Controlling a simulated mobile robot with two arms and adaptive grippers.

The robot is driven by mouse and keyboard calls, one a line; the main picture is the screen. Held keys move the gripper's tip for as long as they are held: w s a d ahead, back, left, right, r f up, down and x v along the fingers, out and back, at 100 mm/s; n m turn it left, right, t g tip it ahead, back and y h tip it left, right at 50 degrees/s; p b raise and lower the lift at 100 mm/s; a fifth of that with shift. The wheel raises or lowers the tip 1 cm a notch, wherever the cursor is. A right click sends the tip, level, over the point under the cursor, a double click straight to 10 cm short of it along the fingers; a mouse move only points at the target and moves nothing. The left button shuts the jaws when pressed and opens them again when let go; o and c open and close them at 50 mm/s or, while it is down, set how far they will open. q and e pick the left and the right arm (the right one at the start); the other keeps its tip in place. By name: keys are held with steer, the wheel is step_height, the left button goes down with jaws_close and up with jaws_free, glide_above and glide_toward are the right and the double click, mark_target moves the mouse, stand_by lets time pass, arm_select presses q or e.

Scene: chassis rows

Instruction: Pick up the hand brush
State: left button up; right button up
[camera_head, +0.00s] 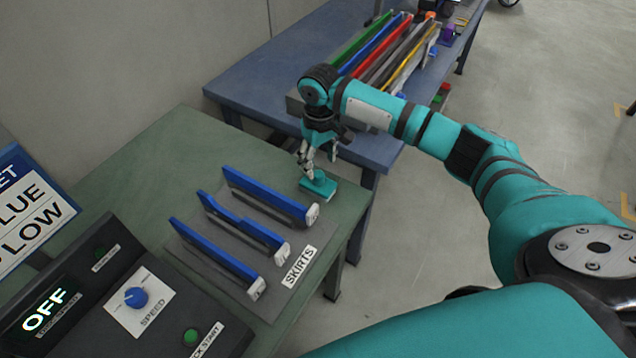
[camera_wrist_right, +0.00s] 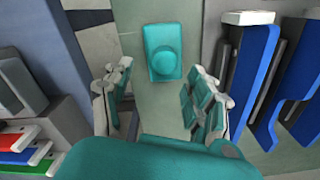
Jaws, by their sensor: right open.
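A small teal block with a round knob on top, which looks like the hand brush (camera_head: 319,187), lies on the green table near its far right corner. My right gripper (camera_head: 309,168) hangs just above and beside it, pointing down. In the right wrist view the brush (camera_wrist_right: 163,52) lies ahead of the fingers, flat on the table. The right gripper (camera_wrist_right: 160,106) is open there, with nothing between its fingers. A teal part of my own arm covers the bottom of that view. My left gripper is not in view.
Blue skirts (camera_head: 243,222) stand in a grey holder labelled SKIRTS, close beside the brush. A blue table (camera_head: 250,84) with coloured strips adjoins behind. A control panel (camera_head: 135,300) stands at the lower left. The green table (camera_head: 170,150) is bare at its far left.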

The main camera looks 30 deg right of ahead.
mark_target(318, 173)
steer(key=shift+s+a+f+p, duration=0.1)
steer(key=shift+f+p, duration=0.1)
steer(key=shift+f, duration=0.2)
steer(key=shift+s+a+f+p, duration=0.1)
steer(key=shift+f+p, duration=0.05)
steer(key=shift+f, duration=0.25)
step_height(318, 173, down, 3)
steer(key=shift+r+p, duration=0.2)
steer(key=shift+p, duration=0.1)
steer(key=shift+f, duration=0.55)
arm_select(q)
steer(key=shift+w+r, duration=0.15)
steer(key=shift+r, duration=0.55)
arm_select(e)
jaws_close()
